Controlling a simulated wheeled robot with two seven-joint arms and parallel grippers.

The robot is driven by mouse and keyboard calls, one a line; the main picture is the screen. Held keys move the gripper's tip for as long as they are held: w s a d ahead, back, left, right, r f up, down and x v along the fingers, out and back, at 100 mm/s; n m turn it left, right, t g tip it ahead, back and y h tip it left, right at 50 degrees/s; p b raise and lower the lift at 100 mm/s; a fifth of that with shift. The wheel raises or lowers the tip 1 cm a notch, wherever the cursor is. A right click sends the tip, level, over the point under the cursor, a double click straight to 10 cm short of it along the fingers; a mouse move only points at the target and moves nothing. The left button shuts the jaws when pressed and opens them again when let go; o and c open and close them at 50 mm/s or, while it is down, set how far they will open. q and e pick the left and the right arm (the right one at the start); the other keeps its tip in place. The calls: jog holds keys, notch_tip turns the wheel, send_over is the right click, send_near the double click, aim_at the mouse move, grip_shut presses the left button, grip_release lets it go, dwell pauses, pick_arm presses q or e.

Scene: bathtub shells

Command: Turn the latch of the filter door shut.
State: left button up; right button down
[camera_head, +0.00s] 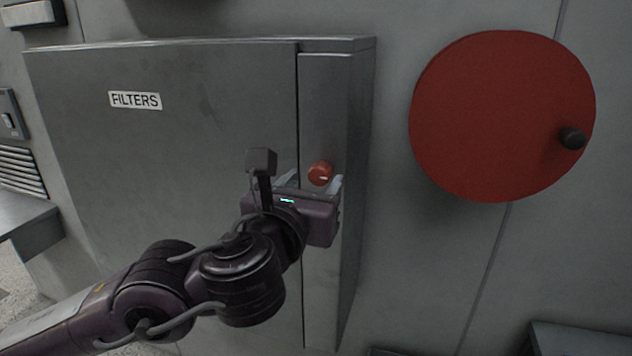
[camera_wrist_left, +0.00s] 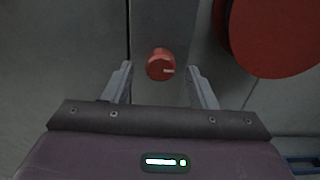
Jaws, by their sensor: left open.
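The filter door (camera_head: 170,150) is a grey panel labelled FILTERS and looks closed against its cabinet. The latch (camera_head: 320,173) is a small round red knob with a pale mark on the narrow strip right of the door seam. In the left wrist view the latch (camera_wrist_left: 160,66) lies ahead between the fingers, its pale mark pointing right. My left gripper (camera_head: 308,184) is open in front of the latch, with one finger on each side. The fingers look apart from the knob; the exact depth is hard to tell. My right gripper is not in view.
A large red disc (camera_head: 490,115) with a black knob (camera_head: 572,138) is on the wall to the right. It also shows in the left wrist view (camera_wrist_left: 275,35). A grey ledge (camera_head: 35,222) juts out at the left. The space before the door's upper part is clear.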

pick_arm(q)
jog(key=shift+x, duration=0.9)
jog(key=c, duration=1)
